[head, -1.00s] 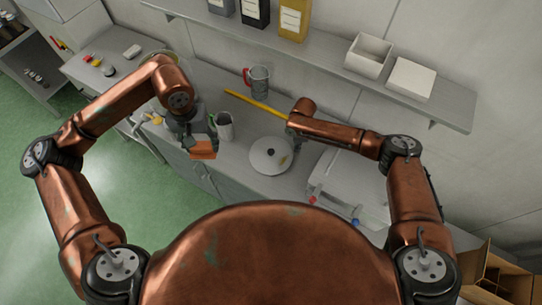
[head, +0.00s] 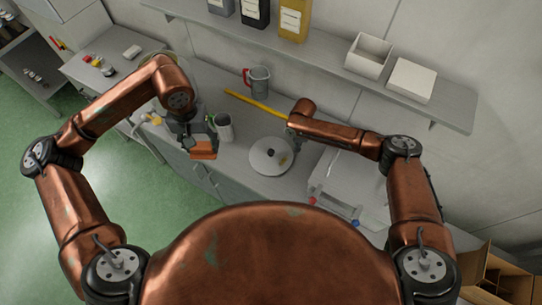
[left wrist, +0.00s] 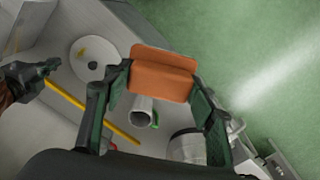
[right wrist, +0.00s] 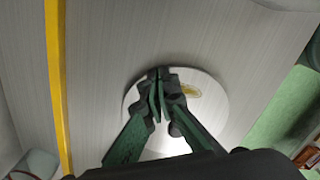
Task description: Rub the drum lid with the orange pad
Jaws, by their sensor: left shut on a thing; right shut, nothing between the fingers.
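In the left wrist view the pad (left wrist: 163,73) spans the gap between the two fingers. The drum lid (head: 265,164) is a round, pale grey disc on the counter with a small dark knob. A yellowish smear (right wrist: 191,90) shows on it in the right wrist view.
A grey mug (head: 224,130) stands just right of my left gripper. A red-handled jug (head: 259,80) and a yellow strip (head: 256,105) are behind the lid. A pale case (head: 345,180) is at the lid's right. A shelf (head: 330,55) with boxes overhangs the counter's back.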

